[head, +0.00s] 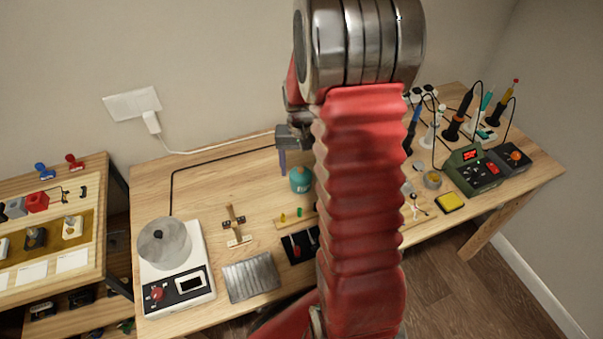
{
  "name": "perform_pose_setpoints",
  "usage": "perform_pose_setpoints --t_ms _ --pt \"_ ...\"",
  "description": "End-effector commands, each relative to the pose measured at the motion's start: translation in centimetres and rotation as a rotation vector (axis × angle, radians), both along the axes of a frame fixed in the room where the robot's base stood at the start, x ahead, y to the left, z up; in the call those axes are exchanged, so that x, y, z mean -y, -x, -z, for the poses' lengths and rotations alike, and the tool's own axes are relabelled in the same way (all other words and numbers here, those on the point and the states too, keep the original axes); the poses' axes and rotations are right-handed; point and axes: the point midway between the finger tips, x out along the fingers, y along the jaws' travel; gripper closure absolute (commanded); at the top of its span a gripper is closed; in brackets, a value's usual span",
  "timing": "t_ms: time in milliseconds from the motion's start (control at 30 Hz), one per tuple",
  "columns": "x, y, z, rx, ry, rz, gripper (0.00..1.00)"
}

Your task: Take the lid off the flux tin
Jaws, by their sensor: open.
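My gripper (294,160) is above the back middle of the workbench, left of my red arm, with its fingers pointing down. It is open, and part of it is hidden behind the arm. I cannot pick out the flux tin for certain. A small round metal tin (432,180) with something yellowish in its top stands right of the arm, well apart from the gripper. I cannot tell whether it is the flux tin or has a lid. My arm hides a wide strip of the bench.
A teal round container (300,180) stands just below the gripper in the picture. A yellow sponge (449,202), a green soldering station (474,168) and several upright tools with cables crowd the right. The front middle holds small tools.

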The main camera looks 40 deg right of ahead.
Motion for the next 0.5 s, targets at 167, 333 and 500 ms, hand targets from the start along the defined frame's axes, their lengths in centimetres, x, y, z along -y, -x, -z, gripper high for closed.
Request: perform_pose_setpoints --t_ms 167,333,500 --pt "-0.01 -0.01 0.11 0.0 0.0 0.0 0.33" --pt "-0.01 -0.01 0.09 0.0 0.0 0.0 0.33" --pt "-0.02 -0.01 0.08 0.0 0.0 0.0 0.33"
